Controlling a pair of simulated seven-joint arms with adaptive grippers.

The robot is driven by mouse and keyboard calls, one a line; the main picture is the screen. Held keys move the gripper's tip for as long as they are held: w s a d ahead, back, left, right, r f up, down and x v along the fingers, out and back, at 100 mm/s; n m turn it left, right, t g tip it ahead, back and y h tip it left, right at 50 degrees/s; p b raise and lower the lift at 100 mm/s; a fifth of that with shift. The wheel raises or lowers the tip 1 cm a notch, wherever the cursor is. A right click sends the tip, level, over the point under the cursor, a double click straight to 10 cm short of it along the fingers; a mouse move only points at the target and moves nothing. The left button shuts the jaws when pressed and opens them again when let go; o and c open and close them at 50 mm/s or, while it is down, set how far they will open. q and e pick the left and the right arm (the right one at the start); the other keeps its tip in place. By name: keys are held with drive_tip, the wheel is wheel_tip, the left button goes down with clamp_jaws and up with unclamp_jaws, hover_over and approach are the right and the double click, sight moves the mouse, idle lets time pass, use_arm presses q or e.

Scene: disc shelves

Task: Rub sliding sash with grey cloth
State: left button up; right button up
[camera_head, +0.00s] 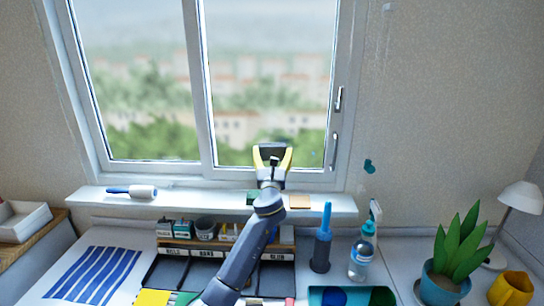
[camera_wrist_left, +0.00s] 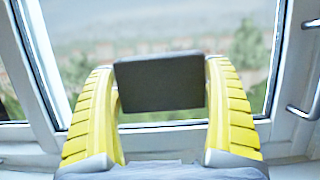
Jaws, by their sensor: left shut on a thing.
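My left gripper (camera_head: 272,153) is raised in front of the lower part of the window. It is shut on the grey cloth (camera_head: 271,149), a dark flat rectangular pad. In the left wrist view the grey cloth (camera_wrist_left: 160,80) sits level between the two yellow fingers of the gripper (camera_wrist_left: 160,98). The sliding sash (camera_head: 204,75) is the right-hand pane with a white frame. Its lower rail (camera_wrist_left: 185,138) shows behind the fingers. I cannot tell whether the cloth touches the glass. My right gripper is not in view.
The sill (camera_head: 222,201) below holds a brush or roller (camera_head: 132,191) and a tan block (camera_head: 299,202). A window handle (camera_head: 338,98) is at the right. On the desk are an organiser (camera_head: 280,250), a spray bottle (camera_head: 360,260), a plant (camera_head: 457,245) and a lamp (camera_head: 520,198).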

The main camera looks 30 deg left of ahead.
sight(300, 142)
use_arm(q)
drive_tip(key=shift+w+a, duration=0.5)
drive_tip(key=shift+w, duration=0.35)
drive_tip(key=shift+w+a, duration=0.5)
drive_tip(key=shift+w, duration=0.35)
drive_tip(key=shift+w+a, duration=0.5)
drive_tip(key=shift+w, duration=0.4)
drive_tip(key=shift+d, duration=0.1)
drive_tip(key=shift+w+d, duration=0.9)
drive_tip(key=shift+d, duration=0.6)
drive_tip(key=shift+w+d, duration=0.85)
drive_tip(key=shift+d, duration=0.6)
drive_tip(key=shift+w+d, duration=0.9)
drive_tip(key=shift+d, duration=0.6)
drive_tip(key=shift+a, duration=0.15)
drive_tip(key=shift+s+a, duration=0.65)
drive_tip(key=shift+a, duration=0.3)
drive_tip(key=shift+s+a, duration=0.6)
drive_tip(key=shift+a, duration=0.35)
drive_tip(key=shift+s+a, duration=0.65)
drive_tip(key=shift+a, duration=0.3)
drive_tip(key=shift+s+a, duration=0.35)
drive_tip(key=shift+a, duration=0.45)
drive_tip(key=shift+s+a, duration=0.35)
drive_tip(key=shift+a, duration=0.4)
